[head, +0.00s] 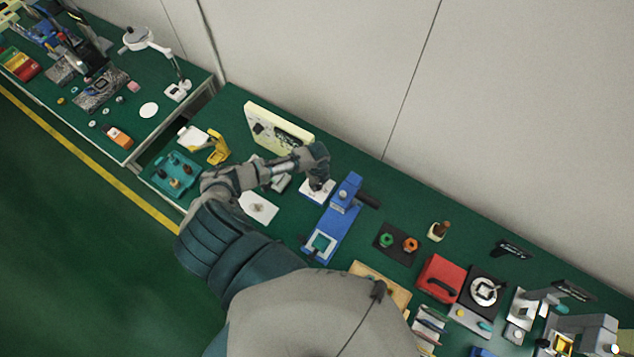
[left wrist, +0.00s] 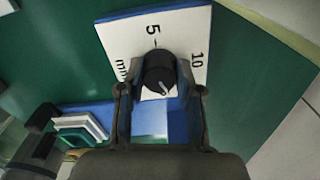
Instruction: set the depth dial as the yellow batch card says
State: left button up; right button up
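The depth dial is a black knob (left wrist: 159,72) on a white scale plate (left wrist: 185,38) marked 5, 10 and mm in the left wrist view. A pale line on the knob points toward the bottom of that picture. My left gripper (left wrist: 160,84) has one finger close on each side of the knob and appears shut on it. In the head view my left gripper (head: 319,184) is over the white plate (head: 316,196), hiding the knob. A yellow item (head: 217,148) stands farther left; I cannot tell whether it is the batch card. My right gripper is out of view.
A blue fixture (head: 342,210) stands right of the plate. A pale yellow board (head: 280,131) stands behind my left forearm. A teal tray (head: 172,176) lies left, and a red case (head: 440,278) right. A grey wall rises behind the green bench.

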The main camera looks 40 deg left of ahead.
pick_arm(q)
jog(key=o, duration=0.4)
jog(key=shift+w, duration=0.1)
jog(key=shift+c, duration=0.2)
jog(key=shift+r, duration=0.15)
notch_tip(320, 180, up, 12)
jog(key=shift+f, duration=0.2)
